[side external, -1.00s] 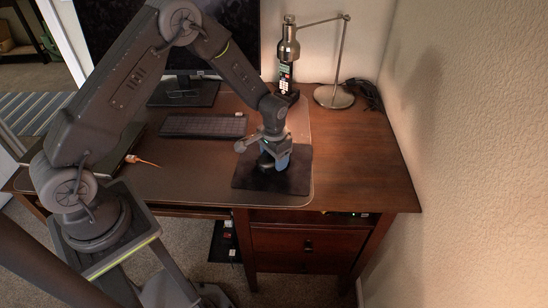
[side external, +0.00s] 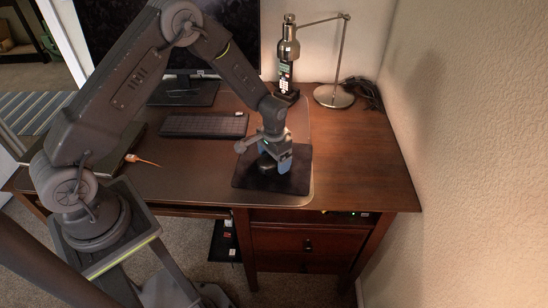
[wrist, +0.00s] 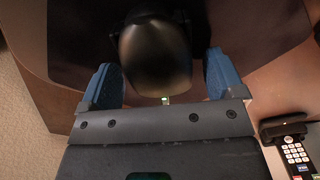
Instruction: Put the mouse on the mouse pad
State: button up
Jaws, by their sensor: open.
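The black mouse (side external: 266,163) is on the dark mouse pad (side external: 242,180) near the front right of the desk blotter. My gripper (side external: 273,164) is just above the pad with its blue fingers apart. In the wrist view the mouse (wrist: 155,55) shows as a dark rounded shape between and ahead of the two fingertips of my gripper (wrist: 163,80), with a gap on each side. The mouse pad (wrist: 240,35) lies under it. Part of the mouse is hidden by a finger in the side view.
A keyboard (side external: 204,125) lies left of the pad. A cordless phone (side external: 286,82) and a lamp (side external: 334,96) stand behind, and a monitor (side external: 240,30) is at the back left. A small orange-handled tool (side external: 136,159) lies at left. The desk's right side is clear.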

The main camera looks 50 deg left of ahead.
notch_tip(320, 180, up, 12)
jog(key=r, duration=0.1)
notch_tip(320, 180, up, 7)
jog(key=t, duration=0.1)
send_over(267, 163)
jog(key=s+r+t, duration=0.1)
jog(key=s+r, duration=0.3)
jog(key=s, duration=0.3)
jog(key=s+d+r+t, duration=0.1)
jog(key=s+r+t, duration=0.1)
jog(key=s+r, duration=0.2)
jog(key=s+d+r+n+t, duration=0.1)
jog(key=s+r, duration=0.3)
jog(key=s, duration=0.7)
jog(key=shift+r+t, duration=0.3)
